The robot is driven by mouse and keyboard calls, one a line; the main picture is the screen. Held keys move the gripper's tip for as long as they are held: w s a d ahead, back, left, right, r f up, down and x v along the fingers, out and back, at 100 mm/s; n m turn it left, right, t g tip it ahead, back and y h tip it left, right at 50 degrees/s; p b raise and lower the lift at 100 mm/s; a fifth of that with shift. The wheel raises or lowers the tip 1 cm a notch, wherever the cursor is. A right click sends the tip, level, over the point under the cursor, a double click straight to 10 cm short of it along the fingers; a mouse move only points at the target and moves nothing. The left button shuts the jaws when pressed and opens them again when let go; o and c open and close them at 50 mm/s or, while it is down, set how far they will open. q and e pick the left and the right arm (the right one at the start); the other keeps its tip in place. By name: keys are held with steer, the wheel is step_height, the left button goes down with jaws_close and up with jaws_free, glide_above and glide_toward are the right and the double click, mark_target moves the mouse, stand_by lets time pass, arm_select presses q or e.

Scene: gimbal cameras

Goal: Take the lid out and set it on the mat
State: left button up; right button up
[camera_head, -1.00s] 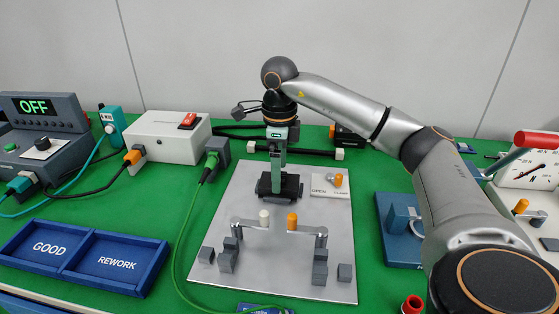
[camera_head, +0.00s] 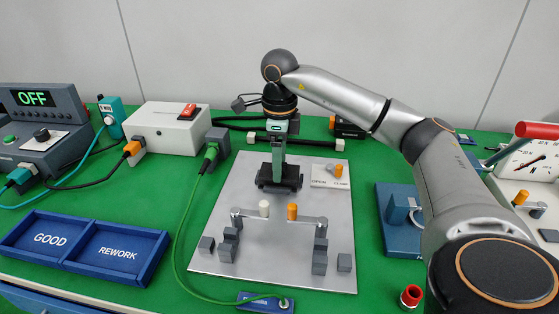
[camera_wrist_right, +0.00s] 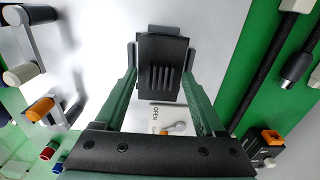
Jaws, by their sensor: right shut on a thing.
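A black ribbed block (camera_wrist_right: 160,68), which looks like the lid, sits between grey guides in the right wrist view. In the head view the black block (camera_head: 279,184) is low over the grey plate (camera_head: 225,250). My right gripper (camera_head: 279,170) points down and is shut on this block; its green fingers (camera_wrist_right: 163,95) flank it in the wrist view. I cannot tell whether the block still touches its seat. The left gripper is out of view. No separate mat stands out; the green work surface (camera_head: 160,210) covers the table.
Two toggle clamps with white (camera_head: 264,209) and orange (camera_head: 292,212) handles stand in front of the block. An OPEN label with an orange lever (camera_head: 337,171) is behind right. A blue GOOD/REWORK tray (camera_head: 148,240) lies left. A green cable (camera_head: 180,230) runs along the plate's left edge.

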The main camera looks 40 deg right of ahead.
steer(key=shift+c, duration=1.3)
steer(key=shift+r, duration=0.1)
steer(key=shift+r, duration=0.15)
steer(key=shift+r+p, duration=1.05)
steer(key=shift+p, duration=0.25)
